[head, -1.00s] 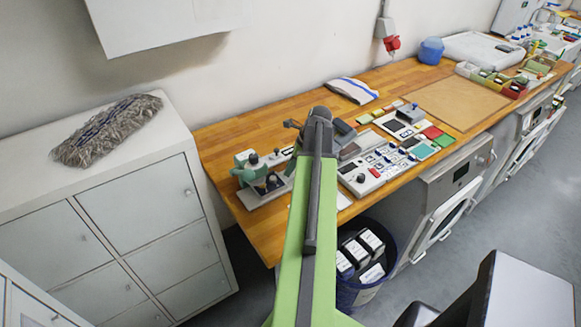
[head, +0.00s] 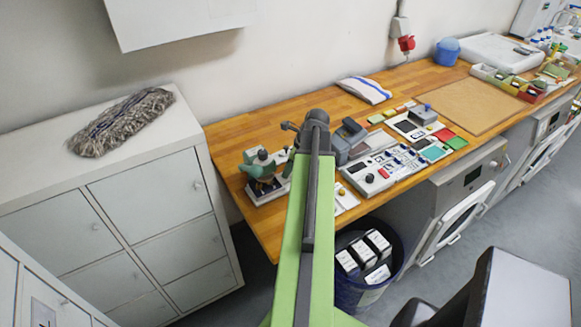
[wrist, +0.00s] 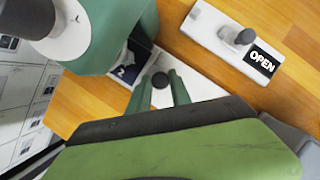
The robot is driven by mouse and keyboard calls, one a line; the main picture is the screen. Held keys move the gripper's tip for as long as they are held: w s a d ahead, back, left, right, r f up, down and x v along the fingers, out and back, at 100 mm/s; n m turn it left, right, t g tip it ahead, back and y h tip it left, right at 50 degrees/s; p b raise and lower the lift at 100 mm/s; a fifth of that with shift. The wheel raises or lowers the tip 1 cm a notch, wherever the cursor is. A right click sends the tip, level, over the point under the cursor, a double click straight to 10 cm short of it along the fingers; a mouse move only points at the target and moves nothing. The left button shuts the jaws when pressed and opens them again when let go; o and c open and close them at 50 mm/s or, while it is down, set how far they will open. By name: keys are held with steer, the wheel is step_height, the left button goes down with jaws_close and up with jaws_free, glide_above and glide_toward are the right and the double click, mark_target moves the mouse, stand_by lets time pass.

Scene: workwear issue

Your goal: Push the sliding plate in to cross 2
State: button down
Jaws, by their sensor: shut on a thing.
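In the wrist view, my gripper (wrist: 159,84) has its two green fingers closed around a small dark round knob (wrist: 160,80). The knob stands over a white base (wrist: 172,92), and the sliding plate under it is largely covered by my fingers. Left of it is a dark square (wrist: 124,72) with a white mark that looks like a 2, partly under the green press body (wrist: 115,35). I cannot tell the plate's exact position against the crosses. In the head view, the green press (head: 262,172) stands at the worktop's left end; my arm hides the gripper.
A white block with an OPEN label (wrist: 262,61) lies right of the press. A control panel (head: 378,170) and a grey device (head: 347,140) sit right of my arm. A folded cloth (head: 364,89) lies behind. A dark bin (head: 350,296) stands below the worktop's front edge.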

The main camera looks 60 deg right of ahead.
steer(key=c, duration=1.2)
jaws_free()
steer(key=shift+w+a, duration=0.15)
steer(key=shift+a, duration=0.2)
steer(key=shift+d, duration=0.15)
steer(key=shift+r, duration=0.1)
steer(key=shift+r+p, duration=0.35)
steer(key=shift+p, duration=0.1)
steer(key=p+v, duration=1)
steer(key=v, duration=0.1)
steer(key=p+v, duration=0.5)
steer(key=shift+s+d+r, duration=0.2)
steer(key=shift+s+r, duration=0.05)
steer(key=shift+s, duration=0.15)
